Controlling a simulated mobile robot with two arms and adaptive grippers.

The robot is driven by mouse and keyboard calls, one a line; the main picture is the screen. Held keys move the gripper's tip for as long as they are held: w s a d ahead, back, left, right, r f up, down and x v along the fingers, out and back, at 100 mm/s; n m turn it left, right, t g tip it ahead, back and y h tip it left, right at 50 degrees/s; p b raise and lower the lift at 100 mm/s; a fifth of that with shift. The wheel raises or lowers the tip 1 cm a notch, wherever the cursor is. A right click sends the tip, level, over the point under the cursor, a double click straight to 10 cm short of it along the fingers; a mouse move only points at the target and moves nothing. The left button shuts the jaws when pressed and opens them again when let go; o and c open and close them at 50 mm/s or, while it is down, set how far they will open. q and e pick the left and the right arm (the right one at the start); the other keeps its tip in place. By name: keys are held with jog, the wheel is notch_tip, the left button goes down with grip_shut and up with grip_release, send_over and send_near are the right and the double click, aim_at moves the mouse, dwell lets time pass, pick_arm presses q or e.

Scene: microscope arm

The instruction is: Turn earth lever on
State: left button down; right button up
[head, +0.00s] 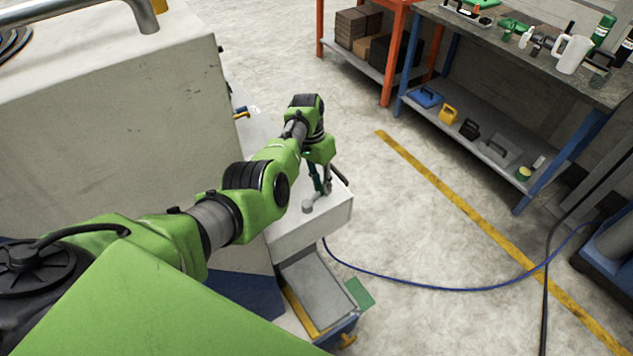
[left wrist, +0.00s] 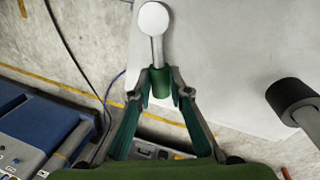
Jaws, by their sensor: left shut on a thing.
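My left gripper (head: 320,186) is over the pale cabinet top (head: 333,212) in the head view. In the left wrist view its green fingers (left wrist: 161,84) are shut on the green sleeve of a lever, which I take to be the earth lever (left wrist: 160,85). A thin metal rod leads from the sleeve to a round pale disc (left wrist: 153,18). A grey round end (head: 308,206) shows beside the fingers in the head view. The fingers partly hide the lever, and its on or off position cannot be told. My right gripper is not in view.
A dark-ended cylinder (left wrist: 290,97) on a grey shaft stands right of the fingers in the left wrist view. A tall pale cabinet (head: 110,110) stands left. A blue cable (head: 430,287) runs over the floor.

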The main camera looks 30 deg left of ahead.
pick_arm(q)
jog(key=shift+s+d+m+g, duration=0.2)
jog(key=shift+d+m, duration=0.35)
jog(key=shift+m, duration=0.4)
jog(key=shift+s+d+m+g, duration=0.2)
jog(key=shift+d+m, duration=0.35)
jog(key=shift+m, duration=0.4)
jog(key=c, duration=1.9)
grip_release()
jog(key=shift+r, duration=0.15)
jog(key=v, duration=1.1)
jog(key=shift+d+r, duration=0.1)
jog(key=shift+r, duration=0.3)
jog(key=shift+f, duration=0.1)
